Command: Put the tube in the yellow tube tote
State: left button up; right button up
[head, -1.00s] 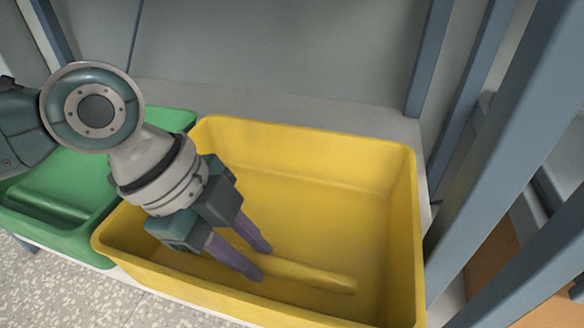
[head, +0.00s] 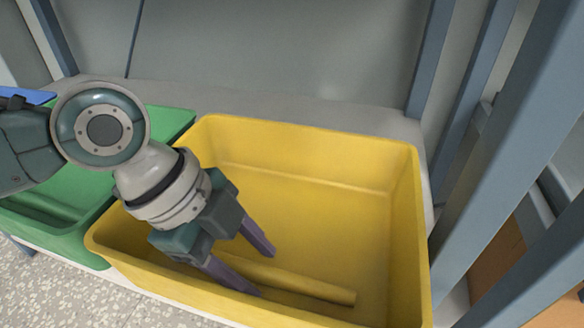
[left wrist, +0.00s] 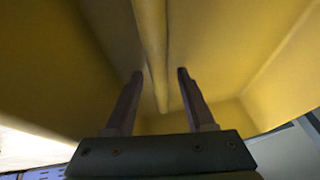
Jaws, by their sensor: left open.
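The yellow tube tote (head: 300,140) stands in the middle of the head view. A yellow tube (head: 300,282) lies on its floor, its right end pointing towards the tote's right wall. My left gripper (head: 266,274) is inside the tote, above the tube's left part, with its purple fingers apart. In the left wrist view the tube (left wrist: 152,45) runs away between the two open fingers (left wrist: 158,72), and a gap shows between them and it. The tube's left end is hidden by the gripper in the head view. My right gripper is not in view.
A green tote (head: 170,122) stands left of the yellow one, and a blue edge (head: 30,96) shows beyond it. Blue-grey posts (head: 510,150) rise on the right. A grey wall stands behind the shelf.

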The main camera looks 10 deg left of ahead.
pick_arm(q)
jog(key=p+v, duration=0.7)
jog(key=v, duration=0.5)
jog(key=s+d+n, duration=0.3)
jog(key=s+n, duration=0.1)
jog(key=s+d+n+t, duration=0.1)
jog(key=s+d+n, duration=0.1)
jog(key=shift+s+d+f, duration=0.1)
jog(key=shift+d+f, duration=0.2)
jog(key=shift+d, duration=0.05)
jog(key=s+a+n+t+y, duration=0.1)
jog(key=s+a+n+y, duration=0.3)
jog(key=n, duration=0.7)
jog(key=s+a, duration=0.2)
jog(key=a, duration=0.2)
jog(key=shift+s+a+r+y, duration=0.3)
jog(key=shift+s, duration=0.1)
